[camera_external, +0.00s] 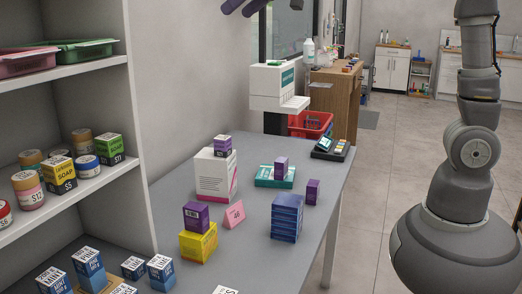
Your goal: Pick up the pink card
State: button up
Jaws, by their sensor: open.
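The pink card (233,215) stands tilted on the grey counter, a small folded card with dark print on its face. It is right of a yellow box with a purple box on top, and in front of a large white and pink box. What looks like my gripper (237,11) shows only as two dark purple finger ends at the top edge, apart from each other, with nothing seen between them. They are high above the counter and well away from the card. The rest of the gripper is out of frame.
The yellow box (198,242) stands close to the card's left. A blue box stack (287,218) stands to its right, and the white and pink box (216,174) behind. A shelf unit (140,120) rises at the left. Bare counter (252,258) lies in front.

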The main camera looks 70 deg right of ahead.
jog(key=w+a+f+g, duration=0.1)
jog(key=w+f+g, duration=0.15)
jog(key=f, duration=0.85)
jog(key=w+a+f+g, duration=0.15)
jog(key=w+f, duration=0.25)
jog(key=f, duration=0.6)
jog(key=m+g, duration=0.2)
jog(key=g, duration=0.4)
send_over(234, 208)
notch_tip(234, 208, down, 26)
jog(key=shift+w+d+r+p, duration=0.1)
jog(key=shift+d+r+p, duration=0.05)
jog(key=shift+p, duration=0.15)
notch_tip(234, 208, down, 8)
jog(key=b, duration=0.3)
jog(key=shift+r, duration=0.25)
jog(key=c, duration=1)
